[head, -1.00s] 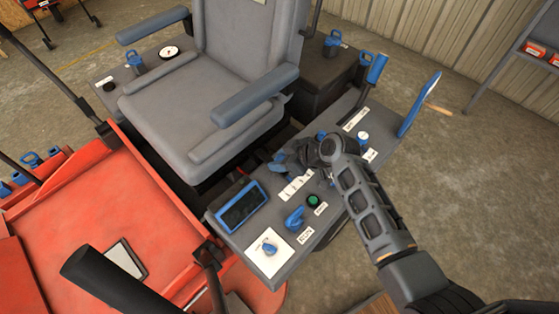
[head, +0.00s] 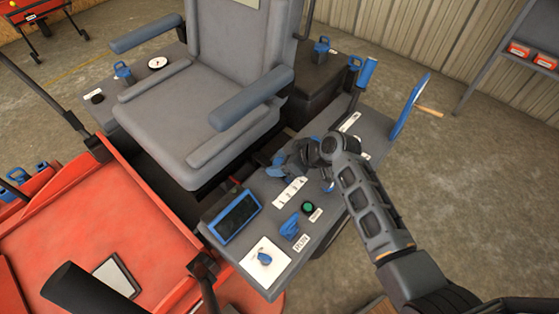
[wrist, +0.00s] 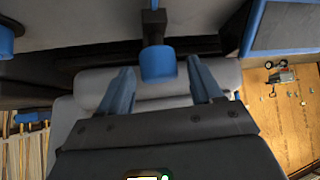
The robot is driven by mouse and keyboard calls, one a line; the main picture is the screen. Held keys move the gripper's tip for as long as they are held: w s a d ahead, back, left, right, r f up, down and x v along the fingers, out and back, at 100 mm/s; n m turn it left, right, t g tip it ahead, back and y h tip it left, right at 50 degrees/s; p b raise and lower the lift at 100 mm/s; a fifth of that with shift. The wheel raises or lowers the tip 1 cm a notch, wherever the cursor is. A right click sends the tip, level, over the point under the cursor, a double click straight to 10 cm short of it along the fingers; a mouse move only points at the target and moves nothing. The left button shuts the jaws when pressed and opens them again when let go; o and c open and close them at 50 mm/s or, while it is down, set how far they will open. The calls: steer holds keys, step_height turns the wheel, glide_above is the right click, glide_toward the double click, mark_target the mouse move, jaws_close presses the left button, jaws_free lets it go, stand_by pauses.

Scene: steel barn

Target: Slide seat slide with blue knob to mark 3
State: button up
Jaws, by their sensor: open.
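In the wrist view, a blue knob (wrist: 157,66) on a short dark stem lies between the tips of my gripper (wrist: 161,72). The two blue fingers are apart, and a gap shows on both sides of the knob. In the head view, my gripper (head: 284,160) is low over the inner edge of the right-hand console, beside the seat. It hides the knob there. A white strip with marks (head: 290,191) lies on the console just in front of the gripper. Its marks are too small to read surely, so I cannot tell where the slide stands.
The grey seat (head: 185,110) and its blue armrest (head: 253,97) stand close left of the gripper. The console also holds a screen (head: 237,217), a green button (head: 308,207), a blue control (head: 290,228) and a blue dial (head: 264,258). Tall blue levers (head: 366,72) rise behind.

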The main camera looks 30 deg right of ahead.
steer(key=v, duration=0.7)
steer(key=shift+r, duration=0.1)
steer(key=shift+s, duration=0.15)
steer(key=s+f+m+h, duration=0.1)
steer(key=s, duration=0.2)
steer(key=s+f+h, duration=0.1)
steer(key=s, duration=0.3)
steer(key=s+a+f+m+t, duration=0.1)
steer(key=s, duration=0.3)
steer(key=shift+f+m+h, duration=0.25)
steer(key=shift+m+h, duration=0.05)
steer(key=shift+h, duration=0.1)
steer(key=s+a+r+m+t+h, duration=0.1)
steer(key=s+r+m+t+h, duration=0.15)
steer(key=s, duration=0.75)
steer(key=s+a+r+t, duration=0.2)
steer(key=s+r, duration=0.5)
steer(key=r, duration=0.3)
steer(key=s+a+r+m+t, duration=0.1)
steer(key=s+a+r, duration=0.1)
steer(key=s+r, duration=0.6)
step_height(320, 180, up, 2)
steer(key=shift+s+r+t+y, duration=0.15)
steer(key=shift+r+t+y, duration=0.05)
steer(key=shift+t+y, duration=0.15)
steer(key=shift+c, duration=0.4)
